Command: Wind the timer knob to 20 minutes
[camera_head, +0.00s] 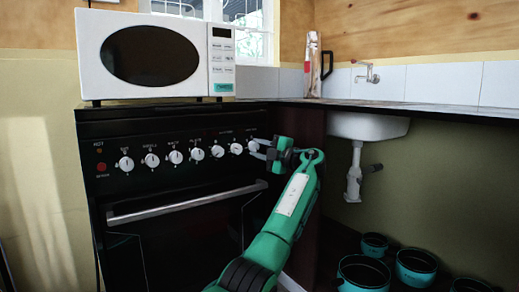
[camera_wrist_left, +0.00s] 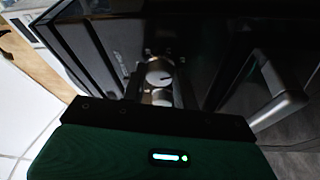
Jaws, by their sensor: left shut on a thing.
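The black stove (camera_head: 180,130) has a row of several white round knobs on its front panel. The rightmost knob (camera_head: 253,146) appears to be the timer knob; its label is too small to read. My left gripper (camera_head: 261,149) reaches in from the right and is shut on this knob. In the left wrist view, the gripper (camera_wrist_left: 160,88) has its fingers on either side of a pale round knob (camera_wrist_left: 159,77) with a dark pointer line. The dial marks around it cannot be read. My right gripper is not in view.
The oven door handle (camera_head: 188,202) sticks out below the knobs and also shows in the left wrist view (camera_wrist_left: 275,95). A white microwave (camera_head: 155,55) stands on the stove.

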